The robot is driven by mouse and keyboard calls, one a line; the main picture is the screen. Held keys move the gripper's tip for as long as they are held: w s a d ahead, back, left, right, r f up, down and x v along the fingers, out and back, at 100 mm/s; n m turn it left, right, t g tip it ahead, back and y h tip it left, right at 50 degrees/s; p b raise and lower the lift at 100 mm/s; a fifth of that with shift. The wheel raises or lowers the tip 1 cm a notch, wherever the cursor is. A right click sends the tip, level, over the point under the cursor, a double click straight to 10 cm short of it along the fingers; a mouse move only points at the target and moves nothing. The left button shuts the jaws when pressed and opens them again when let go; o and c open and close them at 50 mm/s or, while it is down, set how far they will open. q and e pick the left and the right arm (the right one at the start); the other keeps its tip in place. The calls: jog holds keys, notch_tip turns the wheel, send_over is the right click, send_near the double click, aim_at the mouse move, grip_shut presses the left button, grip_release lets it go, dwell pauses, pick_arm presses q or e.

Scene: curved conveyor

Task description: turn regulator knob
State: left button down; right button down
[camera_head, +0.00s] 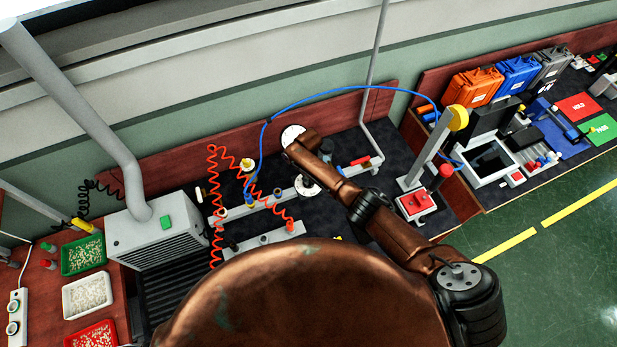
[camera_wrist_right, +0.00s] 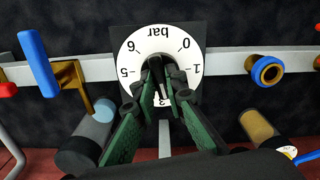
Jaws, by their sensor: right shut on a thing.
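The regulator is a white round dial (camera_wrist_right: 125,58) on a black plate, marked "bar" with numbers from 0 to 6, and upside down in the right wrist view. A dark knob (camera_wrist_right: 154,64) stands at its centre, partly hidden by the fingers. My right gripper (camera_wrist_right: 160,88) is shut on this knob, with one green-padded finger on either side. The knob's exact setting cannot be told. In the head view the dial (camera_head: 306,189) lies on the rail under my right wrist, and the fingers are small and mostly hidden. My left gripper is not in view.
The pale rail (camera_wrist_right: 222,62) carries a blue-handled valve (camera_wrist_right: 38,62) left of the dial and a blue ring fitting (camera_wrist_right: 267,70) right of it. Orange coiled hose (camera_head: 214,190) and a blue hose (camera_head: 345,88) are close by.

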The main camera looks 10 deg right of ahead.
jog(key=shift+w+a+r+m, duration=0.1)
jog(key=shift+w+r+m, duration=0.1)
jog(key=shift+m, duration=0.9)
jog(key=shift+p, duration=0.3)
jog(key=c, duration=2.4)
grip_release()
jog(key=o, duration=0.4)
jog(key=shift+s+f, duration=0.1)
jog(key=shift+o, duration=0.2)
notch_tip(320, 180, up, 12)
